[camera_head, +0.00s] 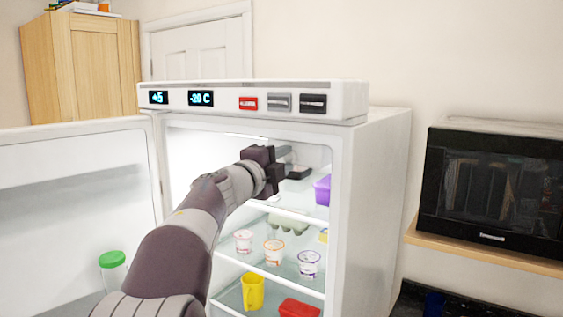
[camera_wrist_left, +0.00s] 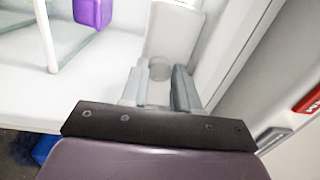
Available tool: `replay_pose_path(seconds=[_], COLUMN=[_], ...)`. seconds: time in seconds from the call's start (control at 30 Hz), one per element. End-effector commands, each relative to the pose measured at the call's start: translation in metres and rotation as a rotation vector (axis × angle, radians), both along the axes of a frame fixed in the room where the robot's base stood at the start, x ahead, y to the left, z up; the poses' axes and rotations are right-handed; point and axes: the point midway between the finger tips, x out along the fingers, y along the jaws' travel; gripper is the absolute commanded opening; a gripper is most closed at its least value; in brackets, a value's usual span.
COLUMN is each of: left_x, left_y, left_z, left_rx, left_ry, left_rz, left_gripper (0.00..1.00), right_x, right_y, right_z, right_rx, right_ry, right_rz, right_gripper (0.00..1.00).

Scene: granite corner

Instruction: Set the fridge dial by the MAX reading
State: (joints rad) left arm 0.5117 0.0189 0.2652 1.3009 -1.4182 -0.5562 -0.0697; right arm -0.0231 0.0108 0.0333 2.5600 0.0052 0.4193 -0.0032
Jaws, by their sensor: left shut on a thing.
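The white fridge (camera_head: 384,170) stands with its door open to the left. Its top panel (camera_head: 225,98) carries a left display (camera_head: 158,97), which seems to read +5, and a second display (camera_head: 201,98), which seems to read -20 C. My left gripper (camera_head: 283,158) reaches into the upper part of the fridge. In the left wrist view its grey fingers (camera_wrist_left: 160,88) are closed about a small round pale grey knob, apparently the dial (camera_wrist_left: 159,68), on a white housing (camera_wrist_left: 174,32). The dial's marks cannot be read, and the arm hides it in the head view. My right gripper is out of view.
Beside the displays are red (camera_head: 248,103), grey (camera_head: 279,102) and black (camera_head: 313,104) buttons. Shelves below hold cups (camera_head: 274,252), a yellow mug (camera_head: 252,291) and a purple container (camera_head: 322,189). The open door (camera_head: 75,160) bounds the left; a microwave (camera_head: 490,185) stands right.

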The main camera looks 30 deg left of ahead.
Motion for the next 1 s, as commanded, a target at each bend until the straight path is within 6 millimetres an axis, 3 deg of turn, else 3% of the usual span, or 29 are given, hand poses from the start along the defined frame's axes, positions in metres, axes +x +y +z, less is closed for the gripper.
replay_pose_path(seconds=[0.2, 0.23, 0.3, 0.77, 0.87, 1.0], left_x=[0.0, 0.0, 0.0, 0.0, 0.0, 0.0], left_y=[0.0, 0.0, 0.0, 0.0, -0.001, -0.002], left_z=[0.0, 0.0, 0.0, 0.001, 0.004, 0.007], left_rx=[-0.001, -0.001, -0.001, -0.021, -0.132, -0.458], left_ry=[0.0, 0.0, 0.0, 0.002, 0.012, 0.036], left_rz=[-0.001, -0.001, -0.001, -0.001, 0.0, 0.0], left_gripper=[0.0, 0.33, 0.56, 0.56, 0.56, 0.56], right_x=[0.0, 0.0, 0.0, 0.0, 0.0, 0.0], right_y=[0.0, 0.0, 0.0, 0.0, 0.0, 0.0], right_z=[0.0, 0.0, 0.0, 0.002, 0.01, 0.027], right_rx=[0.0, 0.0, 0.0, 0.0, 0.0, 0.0], right_ry=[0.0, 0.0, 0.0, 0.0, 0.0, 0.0], right_rz=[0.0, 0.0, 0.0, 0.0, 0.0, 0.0], right_gripper=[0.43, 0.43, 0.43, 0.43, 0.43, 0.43])
